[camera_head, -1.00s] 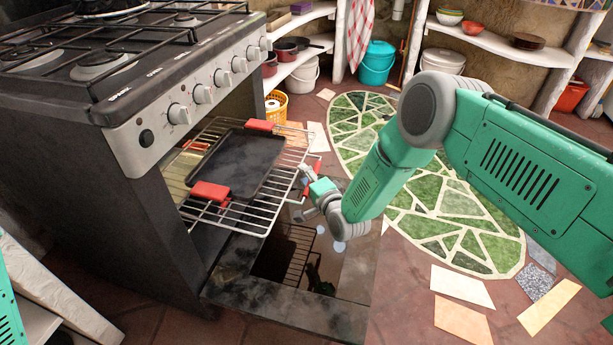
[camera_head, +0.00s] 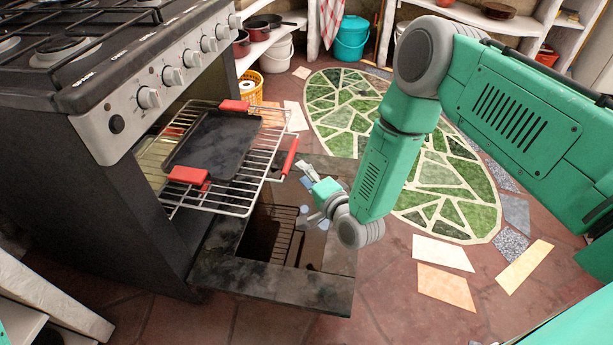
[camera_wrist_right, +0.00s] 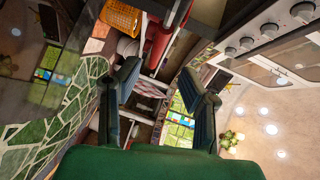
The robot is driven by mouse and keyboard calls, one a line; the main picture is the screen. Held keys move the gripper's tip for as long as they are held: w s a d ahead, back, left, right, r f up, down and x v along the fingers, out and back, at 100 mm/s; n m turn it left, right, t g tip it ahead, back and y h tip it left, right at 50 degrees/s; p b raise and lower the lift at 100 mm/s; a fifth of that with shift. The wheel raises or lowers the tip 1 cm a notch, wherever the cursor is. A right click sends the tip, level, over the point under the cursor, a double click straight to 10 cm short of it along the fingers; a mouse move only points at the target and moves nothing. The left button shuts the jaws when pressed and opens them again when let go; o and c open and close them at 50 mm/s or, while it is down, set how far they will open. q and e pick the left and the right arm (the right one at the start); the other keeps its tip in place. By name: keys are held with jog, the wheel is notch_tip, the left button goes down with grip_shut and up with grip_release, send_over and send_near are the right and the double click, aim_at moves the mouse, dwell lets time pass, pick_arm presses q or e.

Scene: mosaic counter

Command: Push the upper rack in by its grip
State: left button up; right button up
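The upper rack (camera_head: 232,207) is a wire rack sticking out of the oven above its lowered door. Its red grip (camera_head: 290,157) is a bar at the rack's front right edge. A dark tray (camera_head: 215,145) with red handles rests on the rack. My right gripper (camera_head: 306,190) is just right of and below the grip, apart from it. In the right wrist view its two fingers (camera_wrist_right: 160,88) are spread with nothing held between them, and the red grip (camera_wrist_right: 164,40) lies beyond the fingertips. My left gripper is not in view.
The lowered oven door (camera_head: 275,285) lies under the rack and my right gripper. A yellow basket (camera_head: 250,87) and a shelf with pots stand behind the rack. The floor with the green mosaic (camera_head: 440,180) is clear to the right.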

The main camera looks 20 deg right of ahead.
jog(key=shift+s+d+r, duration=0.1)
jog(key=shift+s, duration=0.4)
